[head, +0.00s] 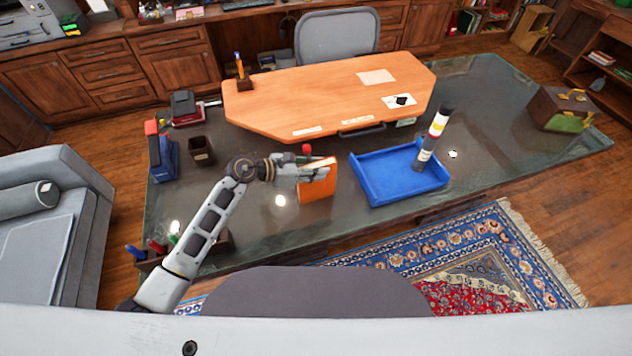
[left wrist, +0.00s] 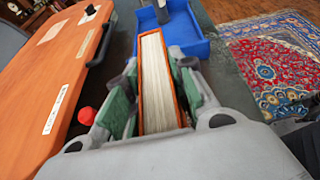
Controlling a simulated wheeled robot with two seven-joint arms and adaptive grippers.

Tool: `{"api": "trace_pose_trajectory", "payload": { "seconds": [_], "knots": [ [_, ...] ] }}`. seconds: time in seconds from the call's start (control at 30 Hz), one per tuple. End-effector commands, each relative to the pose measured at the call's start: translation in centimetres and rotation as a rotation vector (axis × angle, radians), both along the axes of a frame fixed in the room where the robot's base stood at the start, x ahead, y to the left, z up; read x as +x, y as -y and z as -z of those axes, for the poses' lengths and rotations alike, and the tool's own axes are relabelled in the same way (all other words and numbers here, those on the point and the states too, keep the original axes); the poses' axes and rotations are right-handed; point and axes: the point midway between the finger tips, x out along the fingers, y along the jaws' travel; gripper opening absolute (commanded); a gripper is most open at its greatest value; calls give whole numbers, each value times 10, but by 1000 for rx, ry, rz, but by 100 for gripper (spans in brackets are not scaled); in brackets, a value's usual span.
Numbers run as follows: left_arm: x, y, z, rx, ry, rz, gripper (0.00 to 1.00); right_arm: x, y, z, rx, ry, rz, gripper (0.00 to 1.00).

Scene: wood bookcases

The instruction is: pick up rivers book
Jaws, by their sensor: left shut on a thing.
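An orange book (head: 317,180) stands upright over the dark glass desk, its cover facing the front. I cannot read a title on it. My left gripper (head: 299,172) comes in from the left and is shut on the book. In the left wrist view the book (left wrist: 157,85) sits between the two green-padded fingers (left wrist: 155,108), with its white page edges toward the camera. Whether its lower edge touches the desk is not clear. My right gripper is not in view.
A blue tray (head: 376,194) lies right of the book, with a dark, white and yellow cylinder (head: 433,138) at its right side. A red knob (head: 306,149) is just behind the gripper. The orange desktop (head: 290,95) is behind. A dark cup (head: 201,151) stands left.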

Motion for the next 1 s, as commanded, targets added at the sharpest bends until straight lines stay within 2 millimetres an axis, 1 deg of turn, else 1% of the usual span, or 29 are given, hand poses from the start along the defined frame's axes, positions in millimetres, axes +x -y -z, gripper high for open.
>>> {"api": "trace_pose_trajectory", "payload": {
  "seconds": [0.47,0.63,0.77,1.0],
  "knots": [
    [0,0,-1,-1,2,-1,0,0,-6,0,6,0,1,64],
    [1,0,-5,-1,3,0,0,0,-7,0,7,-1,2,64],
    [1,0,-14,0,5,1,0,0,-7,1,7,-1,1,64],
    [1,0,-45,0,7,0,0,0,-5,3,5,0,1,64]
  ]
}}
